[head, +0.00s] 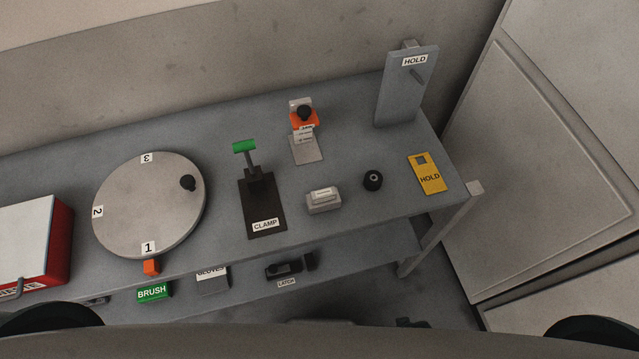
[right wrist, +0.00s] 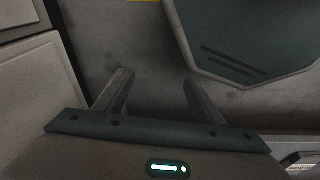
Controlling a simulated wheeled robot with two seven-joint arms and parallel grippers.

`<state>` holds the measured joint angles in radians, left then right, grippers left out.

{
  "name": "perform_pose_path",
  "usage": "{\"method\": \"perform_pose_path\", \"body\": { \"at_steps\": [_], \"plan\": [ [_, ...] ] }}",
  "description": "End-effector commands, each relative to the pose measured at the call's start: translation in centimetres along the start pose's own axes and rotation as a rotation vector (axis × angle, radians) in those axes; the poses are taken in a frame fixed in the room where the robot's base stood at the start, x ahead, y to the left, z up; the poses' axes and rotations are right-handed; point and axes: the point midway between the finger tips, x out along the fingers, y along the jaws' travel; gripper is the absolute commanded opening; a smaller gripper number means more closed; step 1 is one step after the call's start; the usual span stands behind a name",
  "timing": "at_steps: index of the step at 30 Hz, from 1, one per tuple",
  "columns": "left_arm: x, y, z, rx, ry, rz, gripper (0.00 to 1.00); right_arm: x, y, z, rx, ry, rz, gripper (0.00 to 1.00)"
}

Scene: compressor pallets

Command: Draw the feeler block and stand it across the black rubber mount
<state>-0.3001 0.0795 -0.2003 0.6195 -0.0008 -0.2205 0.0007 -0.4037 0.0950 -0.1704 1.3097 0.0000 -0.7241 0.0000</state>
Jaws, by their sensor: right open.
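A small pale block (head: 322,193) sits in a grey holder (head: 325,206) on the bench in the head view; it looks like the feeler block, but I can read no marking on it. A short black round piece with a hole in its top, which looks like the black rubber mount (head: 373,181), stands to its right, apart from it. My right gripper (right wrist: 157,80) shows in the right wrist view, open and empty, with its fingers in front of a plain grey surface. Neither the block nor the mount shows there. My left gripper is not in view.
The black CLAMP base with its green-handled lever (head: 245,147) stands left of the holder. An orange stand with a black knob (head: 304,118) is behind it. A numbered turntable (head: 145,205) is left.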

Motion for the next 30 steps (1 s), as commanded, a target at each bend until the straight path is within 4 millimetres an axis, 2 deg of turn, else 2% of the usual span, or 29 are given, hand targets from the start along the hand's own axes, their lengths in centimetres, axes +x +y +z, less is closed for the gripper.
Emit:
{"method": "perform_pose_path", "body": {
  "at_steps": [1,8,17,23,30],
  "plan": [
    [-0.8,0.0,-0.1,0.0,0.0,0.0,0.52,-2.0,0.1,-1.4,0.002,0.012,0.001,0.63],
    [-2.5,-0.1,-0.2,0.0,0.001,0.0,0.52,-9.4,0.3,-6.2,0.009,0.043,0.001,0.63],
    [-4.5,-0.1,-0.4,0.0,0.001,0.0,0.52,-20.2,-0.3,-12.0,0.022,0.095,-0.019,0.63],
    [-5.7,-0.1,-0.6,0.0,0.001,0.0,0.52,-27.3,-1.9,-15.9,0.031,0.143,-0.062,0.63],
    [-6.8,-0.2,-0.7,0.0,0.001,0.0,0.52,-34.7,-5.8,-21.0,0.029,0.209,-0.163,0.63]
  ]
}}
